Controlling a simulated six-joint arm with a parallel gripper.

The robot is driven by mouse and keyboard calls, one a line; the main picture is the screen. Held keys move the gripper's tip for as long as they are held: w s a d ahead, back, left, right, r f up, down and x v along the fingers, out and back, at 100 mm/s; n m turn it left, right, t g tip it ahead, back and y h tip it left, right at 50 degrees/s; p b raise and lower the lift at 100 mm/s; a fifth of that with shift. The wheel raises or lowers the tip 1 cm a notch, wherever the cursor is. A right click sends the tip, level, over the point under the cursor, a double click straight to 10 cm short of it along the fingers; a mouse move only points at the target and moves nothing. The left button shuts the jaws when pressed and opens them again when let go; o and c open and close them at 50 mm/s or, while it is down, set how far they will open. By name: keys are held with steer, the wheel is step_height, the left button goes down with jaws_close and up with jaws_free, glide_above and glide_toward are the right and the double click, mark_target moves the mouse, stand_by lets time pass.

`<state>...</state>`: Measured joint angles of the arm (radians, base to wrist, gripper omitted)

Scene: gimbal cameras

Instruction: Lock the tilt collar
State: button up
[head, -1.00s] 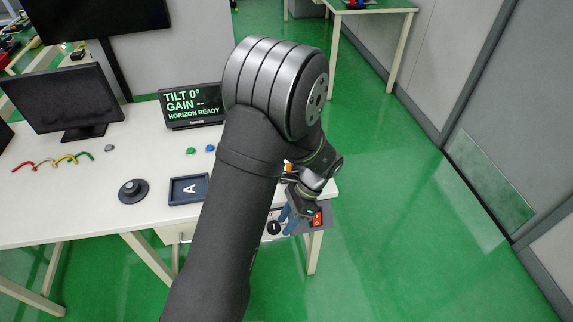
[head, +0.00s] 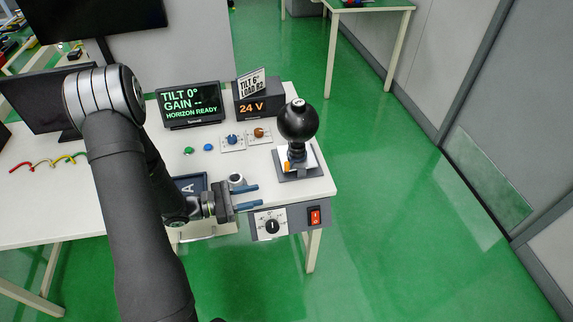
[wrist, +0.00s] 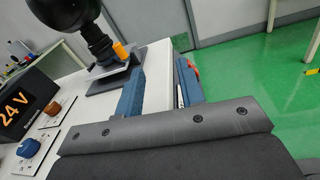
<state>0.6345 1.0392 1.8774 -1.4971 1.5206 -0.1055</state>
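The gimbal camera is a black ball head (head: 298,122) on a short dark neck over a grey base plate (head: 312,188) at the table's right end. An orange tab (head: 288,167) sits low on the neck; I take it as part of the tilt collar. In the wrist view the ball (wrist: 65,12) is at upper left and the orange tab (wrist: 120,50) is beyond my left finger. My gripper (head: 254,196) is at the table's front edge, left of the base plate and apart from it. Its blue fingers are spread and empty, as the wrist view (wrist: 161,78) also shows.
A front panel carries a dial (head: 272,226) and a red switch (head: 315,216). A display (head: 190,104) reads TILT 0°, GAIN --, HORIZON READY. A 24 V box (head: 258,104) bears a card reading TILT 6°. Blue (head: 232,140) and brown (head: 259,133) knobs stand in front.

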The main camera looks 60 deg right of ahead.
mark_target(287, 163)
steer(key=w+n+t+h, duration=0.2)
steer(key=w+n, duration=0.1)
steer(key=w+n+t+h, duration=0.1)
steer(key=w, duration=0.1)
steer(key=shift+a+r, duration=0.2)
steer(key=shift+a, duration=0.1)
steer(key=x, duration=1.7)
steer(key=shift+w+d, duration=0.1)
steer(key=shift+d, duration=0.15)
jaws_close()
